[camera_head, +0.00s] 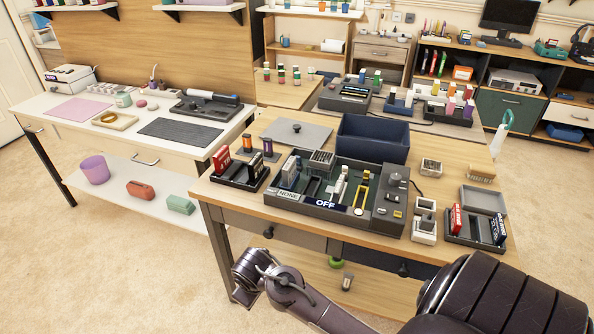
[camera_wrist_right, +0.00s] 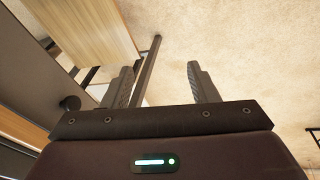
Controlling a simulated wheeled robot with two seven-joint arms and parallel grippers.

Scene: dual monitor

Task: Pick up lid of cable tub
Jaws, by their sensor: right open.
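The lid (camera_head: 297,133) is a flat grey plate with a round dark knob on top. It lies on the wooden table, left of the open dark blue tub (camera_head: 373,138), apart from it. My right arm reaches in from the lower right of the head view, low in front of the table. My right gripper (camera_wrist_right: 160,66) is open and empty in the right wrist view, with the floor and a table leg beyond its fingers. It is well away from the lid. My left gripper is not in view.
A grey device tray (camera_head: 322,214) with labels fills the table's front middle. A dark rack with red boxes (camera_head: 239,175) stands left of it. The table edge and drawer knob (camera_wrist_right: 70,103) are near my right gripper.

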